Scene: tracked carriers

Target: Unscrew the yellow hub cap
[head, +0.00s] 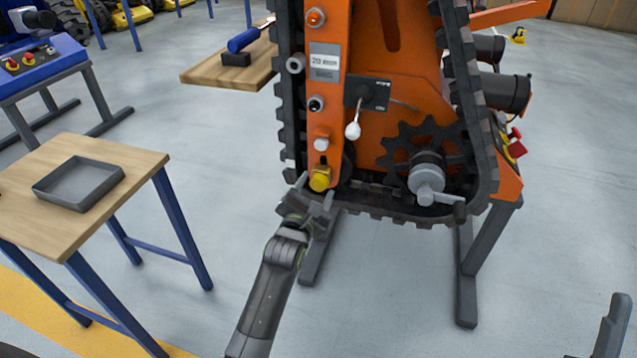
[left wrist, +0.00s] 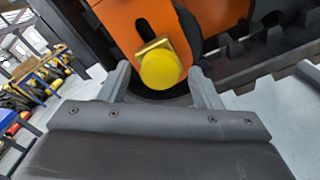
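The yellow hub cap (head: 320,179) sits low on the orange side plate of the tracked carrier (head: 375,130), inside the black track. My left gripper (head: 312,195) is open just in front of the cap. In the left wrist view its two fingers (left wrist: 160,84) stand on either side of the cap, with gaps visible. My right gripper is not clearly seen; a dark grey part of mine (head: 613,328) shows at the lower right.
A wooden table (head: 120,160) with a grey tray (head: 78,184) stands at the left. A white-knobbed lever (head: 353,130), a toothed sprocket and a grey hub (head: 427,175) are right of the cap. Carrier stand legs (head: 466,270) reach the floor. A blue-handled tool lies on a shelf (head: 215,75).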

